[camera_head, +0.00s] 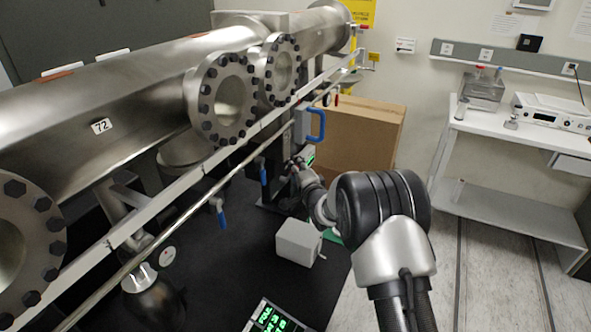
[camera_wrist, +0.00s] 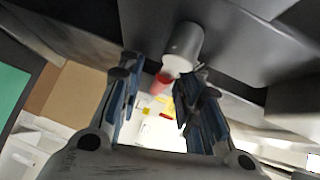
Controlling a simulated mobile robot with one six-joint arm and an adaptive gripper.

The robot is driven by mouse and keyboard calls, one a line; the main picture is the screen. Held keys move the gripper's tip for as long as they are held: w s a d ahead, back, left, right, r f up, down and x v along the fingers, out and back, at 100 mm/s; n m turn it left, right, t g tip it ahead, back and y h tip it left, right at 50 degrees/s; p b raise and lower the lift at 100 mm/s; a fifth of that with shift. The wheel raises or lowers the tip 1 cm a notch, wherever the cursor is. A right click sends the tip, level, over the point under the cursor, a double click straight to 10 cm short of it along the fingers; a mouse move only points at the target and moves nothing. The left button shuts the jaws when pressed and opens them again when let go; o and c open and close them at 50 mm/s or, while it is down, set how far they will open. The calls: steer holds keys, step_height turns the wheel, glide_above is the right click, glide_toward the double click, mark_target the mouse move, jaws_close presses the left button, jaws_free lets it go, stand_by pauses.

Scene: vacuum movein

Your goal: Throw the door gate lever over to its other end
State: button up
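My gripper (camera_wrist: 160,76) is open in the wrist view, its two blue-padded fingers apart. A small blurred red piece (camera_wrist: 160,83) shows in the gap, and a grey metal cylinder with a pale end (camera_wrist: 184,46) is just above the fingertips. I cannot tell whether either is part of the door gate lever, or whether the fingers touch them. In the head view my gripper (camera_head: 298,166) is small and partly hidden by my arm, beneath the steel beamline. Near it are a blue U-shaped handle (camera_head: 321,125) and a blue lever (camera_head: 263,174) hanging down. Another blue lever (camera_head: 220,213) hangs further left.
The flanged steel pipe (camera_head: 140,95) and a long rail (camera_head: 190,215) cross the left side. A cardboard box (camera_head: 365,135) stands behind my gripper. A white box (camera_head: 298,242) and a green-lit display (camera_head: 272,318) are below. A white bench (camera_head: 500,130) stands right.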

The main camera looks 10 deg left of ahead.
jaws_close()
stand_by(0.6)
